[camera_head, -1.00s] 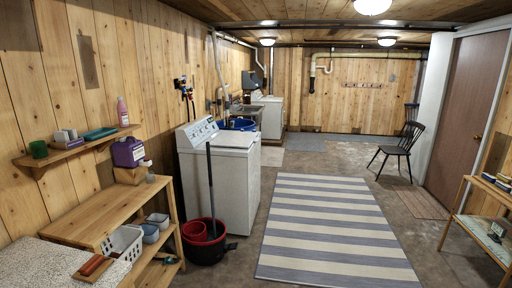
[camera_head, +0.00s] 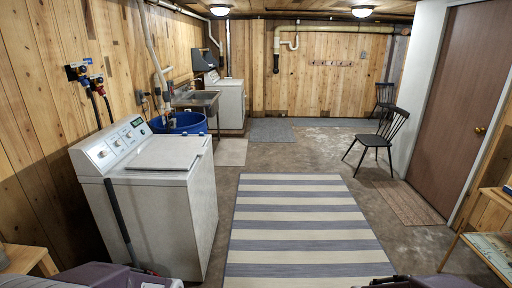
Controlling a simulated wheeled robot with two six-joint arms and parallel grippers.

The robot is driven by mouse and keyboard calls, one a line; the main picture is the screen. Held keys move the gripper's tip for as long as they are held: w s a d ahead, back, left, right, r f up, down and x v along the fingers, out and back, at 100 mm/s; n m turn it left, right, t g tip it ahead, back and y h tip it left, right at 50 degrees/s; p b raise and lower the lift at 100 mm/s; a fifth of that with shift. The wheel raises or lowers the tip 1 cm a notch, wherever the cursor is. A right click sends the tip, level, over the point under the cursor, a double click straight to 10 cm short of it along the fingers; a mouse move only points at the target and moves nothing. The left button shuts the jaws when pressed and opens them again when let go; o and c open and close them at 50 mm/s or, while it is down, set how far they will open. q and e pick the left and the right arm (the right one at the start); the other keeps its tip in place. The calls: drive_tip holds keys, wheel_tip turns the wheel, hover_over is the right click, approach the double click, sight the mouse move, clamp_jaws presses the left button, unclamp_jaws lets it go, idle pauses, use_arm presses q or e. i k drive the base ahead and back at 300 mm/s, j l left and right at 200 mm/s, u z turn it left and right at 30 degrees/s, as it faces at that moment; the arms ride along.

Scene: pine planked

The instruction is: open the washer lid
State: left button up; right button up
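The white top-loading washer (camera_head: 165,215) stands at the left in the head view, close in front of me. Its lid (camera_head: 165,153) lies flat and shut on top. The control panel (camera_head: 115,145) with its dials rises at the left edge of the top, against the wall. Dark, purplish parts that look like my own arms show at the bottom left and bottom right edges. No gripper fingers show, so whether the grippers are open or shut is hidden.
A black pole (camera_head: 120,222) leans in front of the washer. A blue tub (camera_head: 180,123), a sink (camera_head: 195,97) and another white appliance (camera_head: 231,103) stand behind it. A striped rug (camera_head: 305,235) covers clear floor to the right. A black chair (camera_head: 379,140) stands farther back.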

sight(164, 153)
drive_tip(key=i+l, duration=0.1)
drive_tip(key=i, duration=1.65)
drive_tip(key=i+u, duration=0.75)
drive_tip(key=u, duration=0.15)
drive_tip(key=i+l+u, duration=0.2)
drive_tip(key=i+u, duration=0.25)
drive_tip(key=i+l+u, duration=0.25)
drive_tip(key=u, duration=0.2)
